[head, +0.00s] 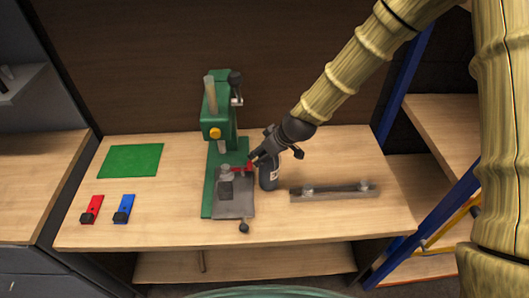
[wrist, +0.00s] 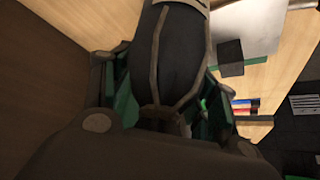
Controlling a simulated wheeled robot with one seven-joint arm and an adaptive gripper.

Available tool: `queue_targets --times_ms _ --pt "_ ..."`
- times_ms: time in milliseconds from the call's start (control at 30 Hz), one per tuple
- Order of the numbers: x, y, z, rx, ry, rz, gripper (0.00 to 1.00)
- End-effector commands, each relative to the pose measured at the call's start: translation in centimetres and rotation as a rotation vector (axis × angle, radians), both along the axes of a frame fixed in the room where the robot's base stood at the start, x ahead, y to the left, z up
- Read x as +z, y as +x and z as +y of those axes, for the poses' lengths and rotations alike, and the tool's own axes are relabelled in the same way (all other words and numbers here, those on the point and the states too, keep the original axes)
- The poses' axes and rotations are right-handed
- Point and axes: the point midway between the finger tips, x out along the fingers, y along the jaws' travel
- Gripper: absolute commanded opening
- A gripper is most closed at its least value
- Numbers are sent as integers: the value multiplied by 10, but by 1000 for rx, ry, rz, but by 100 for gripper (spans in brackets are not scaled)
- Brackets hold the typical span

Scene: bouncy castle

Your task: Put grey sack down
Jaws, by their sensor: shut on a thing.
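The grey sack (head: 268,177) is a dark, narrow, upright thing with a small pale label. It is just right of the green press, over the middle of the workbench (head: 330,150). My gripper (head: 263,158) reaches in from the upper right and is shut on its upper part. In the wrist view the sack (wrist: 180,50) fills the space between the fingers (wrist: 165,105), dark with lighter brown seams. I cannot tell whether its bottom touches the bench top or hangs just above it.
A green press (head: 216,130) with a grey base plate (head: 234,205) stands close left of the sack. A grey bar with bolts (head: 335,191) lies to the right. A green mat (head: 131,160), a red piece (head: 92,209) and a blue piece (head: 124,209) lie left. The bench front right is clear.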

Motion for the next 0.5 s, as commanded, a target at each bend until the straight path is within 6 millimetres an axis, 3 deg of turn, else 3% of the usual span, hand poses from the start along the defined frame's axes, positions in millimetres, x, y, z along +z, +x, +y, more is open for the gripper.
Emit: queue_targets --times_ms 500 --pt "-12 1 0 -1 1 -2 0"
